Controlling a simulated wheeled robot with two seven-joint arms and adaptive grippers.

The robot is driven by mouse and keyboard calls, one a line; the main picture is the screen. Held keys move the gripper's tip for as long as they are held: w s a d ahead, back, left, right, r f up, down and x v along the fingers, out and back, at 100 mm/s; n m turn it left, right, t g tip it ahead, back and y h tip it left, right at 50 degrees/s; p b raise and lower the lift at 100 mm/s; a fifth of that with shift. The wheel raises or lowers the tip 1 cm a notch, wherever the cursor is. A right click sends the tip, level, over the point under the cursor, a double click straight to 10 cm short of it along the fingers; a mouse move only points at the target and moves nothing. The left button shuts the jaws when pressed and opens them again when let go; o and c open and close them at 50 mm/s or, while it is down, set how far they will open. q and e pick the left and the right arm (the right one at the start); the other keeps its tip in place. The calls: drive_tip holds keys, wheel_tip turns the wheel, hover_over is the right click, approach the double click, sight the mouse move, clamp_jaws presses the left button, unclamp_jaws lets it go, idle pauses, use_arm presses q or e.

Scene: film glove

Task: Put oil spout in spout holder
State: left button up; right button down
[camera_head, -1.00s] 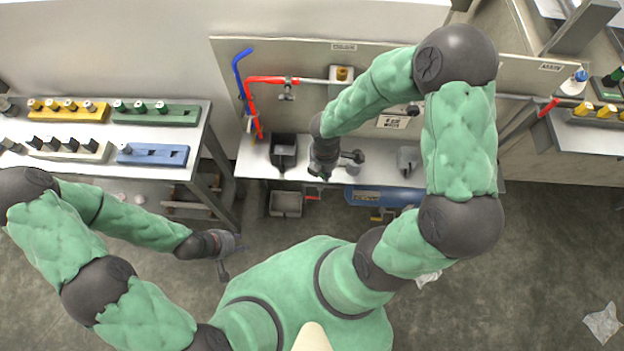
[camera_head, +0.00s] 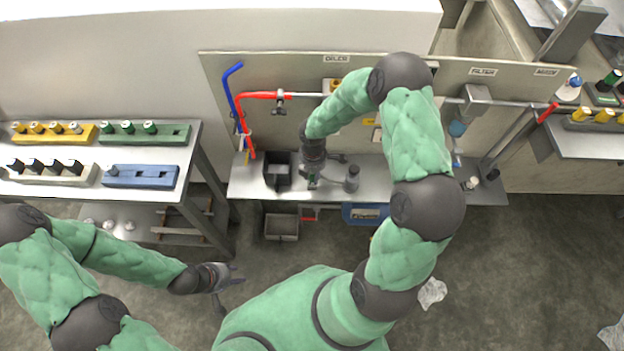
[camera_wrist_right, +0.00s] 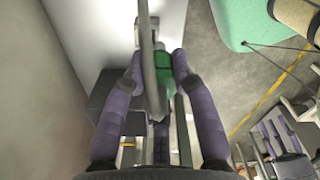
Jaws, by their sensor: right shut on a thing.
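My right gripper (camera_head: 313,178) is over the bench, beside a dark grey open box (camera_head: 278,180). In the right wrist view its purple fingers (camera_wrist_right: 158,80) are closed around a green piece (camera_wrist_right: 165,66), which looks like the oil spout. A grey curved bar in front of it hides part of it. A green rack (camera_head: 172,133) on the left table holds several green-topped pieces at its left; its right end is empty. I cannot tell which thing is the spout holder. My left gripper (camera_head: 230,280) is open and empty, low in front of the left table.
Yellow (camera_head: 52,140), white (camera_head: 88,178) and blue (camera_head: 160,177) racks share the left table. A grey canister (camera_head: 352,180) stands right of my right gripper. Red (camera_head: 240,110) and blue (camera_head: 231,90) pipes rise at the bench's left.

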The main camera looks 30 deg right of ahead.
sight(312, 177)
drive_tip(key=shift+w+d+f+b, duration=0.2)
drive_tip(key=shift+w+f, duration=0.2)
drive_tip(key=shift+f, duration=0.15)
drive_tip(key=shift+w+d+f+b, duration=0.1)
drive_tip(key=shift+w+f+b, duration=0.05)
drive_tip(key=shift+w+f, duration=0.3)
wheel_tip(312, 177, down, 3)
drive_tip(key=shift+f+b, duration=0.15)
drive_tip(key=shift+b, duration=0.85)
drive_tip(key=c, duration=1.4)
unclamp_jaws()
drive_tip(key=shift+f, duration=0.1)
drive_tip(key=o, duration=0.4)
